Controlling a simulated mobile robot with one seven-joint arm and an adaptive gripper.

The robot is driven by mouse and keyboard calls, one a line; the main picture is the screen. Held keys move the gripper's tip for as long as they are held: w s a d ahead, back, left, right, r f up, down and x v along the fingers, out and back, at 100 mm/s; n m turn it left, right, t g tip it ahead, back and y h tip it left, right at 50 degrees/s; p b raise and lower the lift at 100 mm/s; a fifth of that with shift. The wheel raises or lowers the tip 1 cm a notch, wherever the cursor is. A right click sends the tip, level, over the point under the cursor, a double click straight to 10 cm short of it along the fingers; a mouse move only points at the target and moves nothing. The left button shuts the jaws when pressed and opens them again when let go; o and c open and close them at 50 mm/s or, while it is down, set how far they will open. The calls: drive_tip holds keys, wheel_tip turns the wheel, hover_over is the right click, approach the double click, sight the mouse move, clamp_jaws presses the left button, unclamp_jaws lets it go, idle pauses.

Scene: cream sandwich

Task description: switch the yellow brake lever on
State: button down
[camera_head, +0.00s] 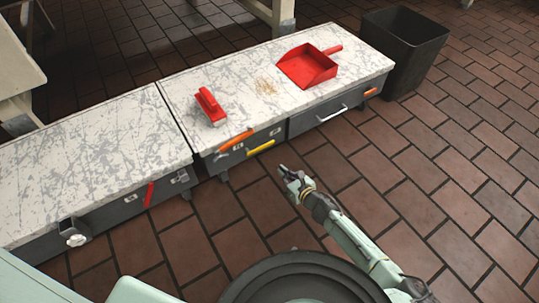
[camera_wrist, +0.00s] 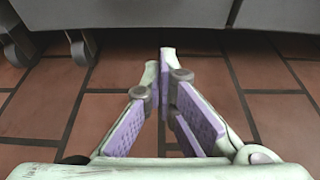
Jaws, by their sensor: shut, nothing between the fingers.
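The yellow brake lever (camera_head: 261,147) is a short bar on the dark front of the middle cabinet, low and to the right of an orange handle (camera_head: 236,141). It slopes slightly up to the right in the head view. My gripper (camera_head: 283,170) is in front of that cabinet, below and to the right of the lever and apart from it. In the wrist view my gripper (camera_wrist: 160,62) has its fingertips together with nothing between them, pointing at the floor beneath the cabinet's lower edge. The lever does not show in the wrist view.
A red brush (camera_head: 210,105) and a red dustpan (camera_head: 308,66) lie on the scratched white cabinet tops. A red lever (camera_head: 149,194) is on the left cabinet front. A black bin (camera_head: 402,50) stands at the right end. Castors (camera_wrist: 80,48) show underneath. The tiled floor in front is clear.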

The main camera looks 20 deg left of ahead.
drive_tip(key=b+x, duration=0.3)
drive_tip(key=x, duration=0.7)
drive_tip(key=shift+s+r+p, duration=0.1)
drive_tip(key=shift+r+p, duration=0.75)
drive_tip(key=shift+r, duration=1.1)
